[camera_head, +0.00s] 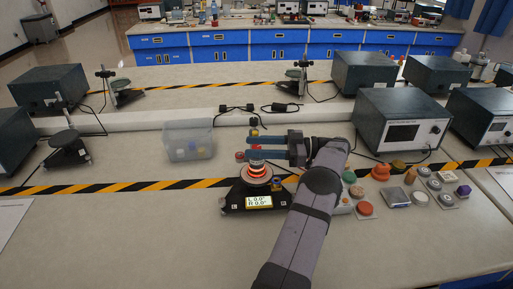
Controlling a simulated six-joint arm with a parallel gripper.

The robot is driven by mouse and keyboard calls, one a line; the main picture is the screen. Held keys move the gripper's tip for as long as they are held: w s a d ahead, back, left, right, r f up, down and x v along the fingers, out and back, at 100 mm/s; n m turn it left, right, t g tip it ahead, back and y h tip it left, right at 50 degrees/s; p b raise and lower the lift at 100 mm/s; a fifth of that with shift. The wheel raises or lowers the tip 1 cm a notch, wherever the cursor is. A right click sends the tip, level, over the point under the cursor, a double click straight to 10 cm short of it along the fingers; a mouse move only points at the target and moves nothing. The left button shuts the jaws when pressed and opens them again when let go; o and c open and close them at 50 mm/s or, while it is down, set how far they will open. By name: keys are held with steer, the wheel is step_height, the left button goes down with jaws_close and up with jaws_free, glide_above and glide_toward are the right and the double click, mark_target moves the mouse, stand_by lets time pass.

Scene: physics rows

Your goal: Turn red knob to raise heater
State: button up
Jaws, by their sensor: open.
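A dark base with a lit display (259,202) reading 0.0° on two lines stands near the middle of the bench. Above it is a small round heater (257,170) with an orange-red glowing ring. A small red part (240,155), which may be the red knob, shows just behind and left of the heater. My gripper (254,146) reaches in from the right behind the heater. Its blue fingers point left and are open. One finger lies close to the red part; I cannot tell whether they touch.
A clear plastic bin (189,140) stands left of the heater. Several small coloured items, including an orange disc (366,209), lie on the right. A grey instrument box (401,125) stands behind them.

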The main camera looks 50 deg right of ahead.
mark_target(257, 147)
step_height(257, 147, up, 10)
steer(key=shift+f+b, duration=0.1)
steer(key=shift+b, duration=0.4)
